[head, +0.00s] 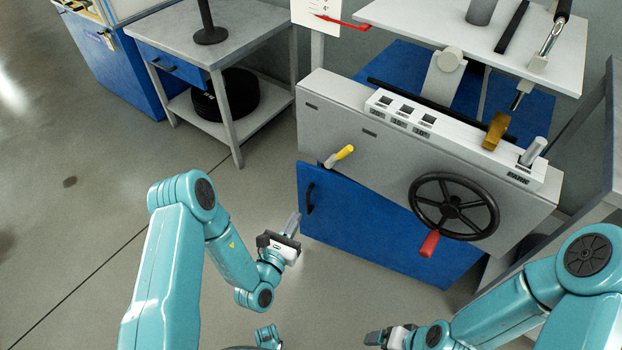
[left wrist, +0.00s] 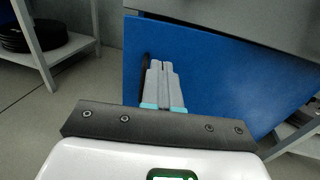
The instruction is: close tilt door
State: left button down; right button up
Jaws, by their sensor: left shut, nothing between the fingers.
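The blue door (head: 375,225) is the front panel under the grey machine housing, with a black handle (head: 309,198) near its left edge. I cannot tell how far it stands open. My left gripper (head: 293,222) is shut and empty, just left of and below the handle in the head view. In the left wrist view its fingertips (left wrist: 160,68) overlap the blue door (left wrist: 215,65), and the dark handle (left wrist: 146,68) shows just left of them. Whether they touch is unclear. My right gripper (head: 375,338) is low at the bottom of the head view, away from the door; its fingers are unclear.
A black handwheel (head: 454,206) with a red knob (head: 429,243) projects before the door's right part. A yellow-tipped lever (head: 341,155) sticks out above the handle. A grey table (head: 215,48) with black discs (head: 228,95) below stands left. The floor between is clear.

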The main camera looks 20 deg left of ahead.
aim_at(322, 176)
pick_arm(q)
jog(key=w+b, duration=0.1)
jog(key=w, duration=0.3)
jog(key=w+d+b, duration=0.1)
jog(key=w, duration=0.3)
jog(key=w+d+b, duration=0.1)
jog(key=w+b, duration=0.1)
jog(key=w, duration=0.2)
jog(key=shift+w+d, duration=0.25)
jog(key=shift+w, duration=0.55)
pick_arm(e)
jog(key=shift+w+d+f, duration=0.1)
jog(key=shift+d+f, duration=0.2)
jog(key=shift+f, duration=0.75)
jog(key=shift+d+f, duration=0.25)
jog(key=shift+f, duration=0.8)
